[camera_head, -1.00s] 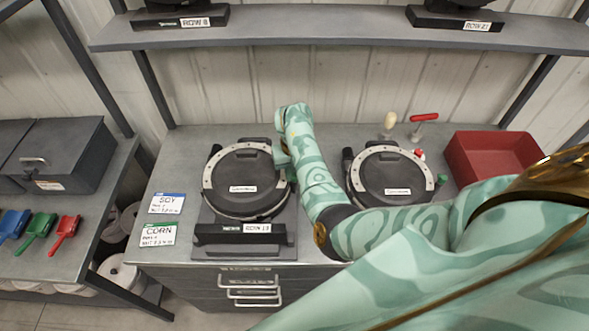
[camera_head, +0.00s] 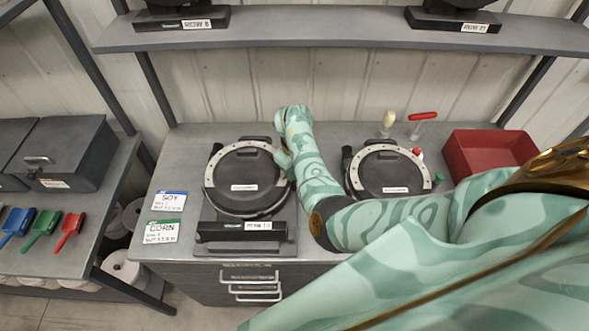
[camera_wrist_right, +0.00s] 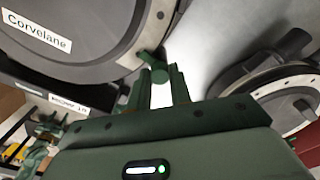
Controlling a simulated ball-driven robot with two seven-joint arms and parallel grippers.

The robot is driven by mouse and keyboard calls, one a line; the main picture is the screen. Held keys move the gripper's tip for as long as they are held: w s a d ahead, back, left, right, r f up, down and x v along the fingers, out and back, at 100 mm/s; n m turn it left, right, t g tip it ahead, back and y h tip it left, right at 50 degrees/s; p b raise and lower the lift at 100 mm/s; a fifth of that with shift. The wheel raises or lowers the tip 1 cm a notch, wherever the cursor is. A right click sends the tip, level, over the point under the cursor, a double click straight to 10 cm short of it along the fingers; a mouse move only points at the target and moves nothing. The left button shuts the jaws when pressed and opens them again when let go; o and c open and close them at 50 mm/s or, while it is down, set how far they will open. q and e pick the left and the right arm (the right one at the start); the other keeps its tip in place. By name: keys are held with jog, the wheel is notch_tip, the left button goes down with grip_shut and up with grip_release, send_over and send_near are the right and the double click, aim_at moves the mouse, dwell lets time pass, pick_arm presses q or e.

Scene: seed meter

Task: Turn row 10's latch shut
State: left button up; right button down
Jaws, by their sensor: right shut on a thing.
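The row 10 seed meter (camera_head: 247,182) stands on the bench left of centre, a round dark housing with a pale ring and a front label. In the right wrist view its lid (camera_wrist_right: 75,35) fills the upper left. Its small green latch (camera_wrist_right: 153,62) sits at the lid's rim. My right gripper (camera_wrist_right: 158,88) is shut on the latch, with one green finger on each side of it. In the head view the right gripper (camera_head: 284,160) is at the meter's right edge, partly covered by my wrist.
A second similar meter (camera_head: 391,172) stands close to the right of my right forearm. Behind it are a red-handled tool (camera_head: 423,116) and a red bin (camera_head: 488,152). Soy (camera_head: 168,201) and corn (camera_head: 161,232) cards lie at the left. A shelf (camera_head: 340,36) crosses above.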

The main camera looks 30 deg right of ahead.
dwell(0.3)
jog(key=c, duration=1.3)
grip_release()
jog(key=shift+o, duration=0.2)
jog(key=shift+r, duration=0.1)
notch_tip(320, 180, up, 16)
jog(key=p, duration=0.4)
